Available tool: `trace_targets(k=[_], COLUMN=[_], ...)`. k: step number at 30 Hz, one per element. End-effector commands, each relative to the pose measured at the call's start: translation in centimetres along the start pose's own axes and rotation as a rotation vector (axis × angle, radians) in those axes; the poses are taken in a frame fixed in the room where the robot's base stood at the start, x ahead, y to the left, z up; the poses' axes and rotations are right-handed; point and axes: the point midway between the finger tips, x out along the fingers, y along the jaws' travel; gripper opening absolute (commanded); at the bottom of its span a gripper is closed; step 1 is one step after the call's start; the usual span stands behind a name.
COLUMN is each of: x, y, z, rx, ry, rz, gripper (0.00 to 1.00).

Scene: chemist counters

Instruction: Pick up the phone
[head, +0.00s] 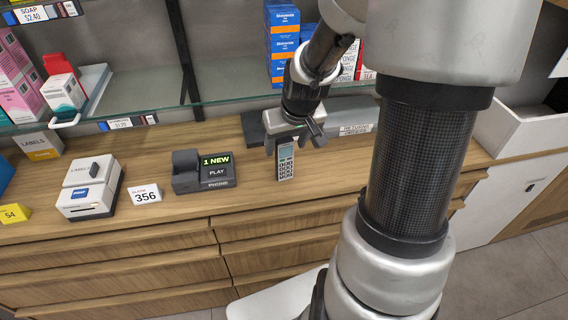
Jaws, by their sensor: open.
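The phone (285,163) is a small grey handset with a screen and dark keys. In the head view it is upright at the wooden counter, just below my gripper (293,143). My gripper is open, with a finger on either side of the phone's top end. I cannot tell whether the fingers touch it. A dark phone base (203,173) marked PHONE, with a "1 NEW" display, stands to the left.
A label printer (90,189) and a white 356 sign (145,194) stand left on the counter (235,205). A glass shelf (215,103) with boxes runs above. A grey tray (345,130) lies behind my gripper.

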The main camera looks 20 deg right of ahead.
Motion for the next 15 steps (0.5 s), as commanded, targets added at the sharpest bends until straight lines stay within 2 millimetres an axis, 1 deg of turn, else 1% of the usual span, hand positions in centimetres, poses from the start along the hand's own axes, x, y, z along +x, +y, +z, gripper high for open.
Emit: trace_targets(k=[1,9,12,15], x=[0.8,4.7,5.1,4.9], y=[-0.1,-0.3,-0.3,-0.3], z=[0.1,-0.2,-0.3,-0.5], rx=[-0.001,-0.001,-0.001,-0.001], ry=[-0.001,-0.001,-0.001,-0.001], rz=[-0.001,-0.001,-0.001,0.000], gripper=[0.59,0.59,0.59,0.59])
